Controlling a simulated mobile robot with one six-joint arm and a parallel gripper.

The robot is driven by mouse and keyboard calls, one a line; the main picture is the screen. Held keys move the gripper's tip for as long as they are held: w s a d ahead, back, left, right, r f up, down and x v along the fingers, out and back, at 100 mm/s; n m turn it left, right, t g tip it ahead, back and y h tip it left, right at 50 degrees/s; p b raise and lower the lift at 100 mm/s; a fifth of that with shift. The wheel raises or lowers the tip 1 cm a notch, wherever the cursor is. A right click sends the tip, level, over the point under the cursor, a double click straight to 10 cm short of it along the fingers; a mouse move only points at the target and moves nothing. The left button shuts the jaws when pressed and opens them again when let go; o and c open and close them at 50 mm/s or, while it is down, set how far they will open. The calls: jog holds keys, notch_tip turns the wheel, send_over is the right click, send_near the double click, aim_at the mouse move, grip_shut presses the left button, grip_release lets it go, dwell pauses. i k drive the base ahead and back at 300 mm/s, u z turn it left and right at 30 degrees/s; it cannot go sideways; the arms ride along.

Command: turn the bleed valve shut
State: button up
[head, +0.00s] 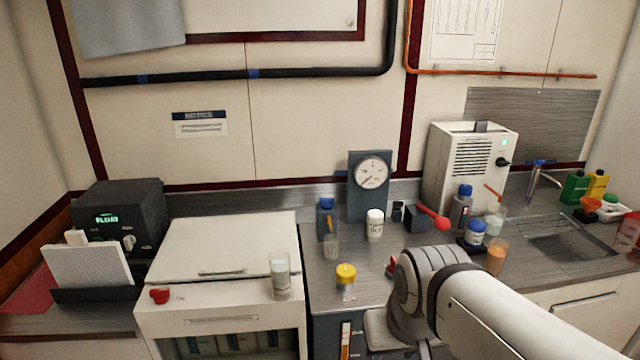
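A red lever handle (433,217) sticks out to the right from a small dark block (413,220) on the steel counter, right of the gauge. It looks like a valve, but no label shows that it is the bleed valve. A round dial gauge (373,172) stands on a blue-grey upright panel (368,205) behind it. Another red piece (390,267) shows partly beside my arm; I cannot tell what it is. My arm comes in from the lower right and bends down in front of the counter. My gripper's fingers are not visible.
A yellow-lidded jar (346,275), a white bottle (375,224) and a blue bottle (326,219) crowd the counter left of the block. A dark bottle (461,206), a blue-lidded jar (476,233) and an orange-filled glass (497,256) stand to its right. A glass (280,274) sits on the white cabinet (222,248).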

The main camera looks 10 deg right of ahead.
aim_at(326, 203)
jog(key=i, duration=1.15)
jog(key=u, duration=0.05)
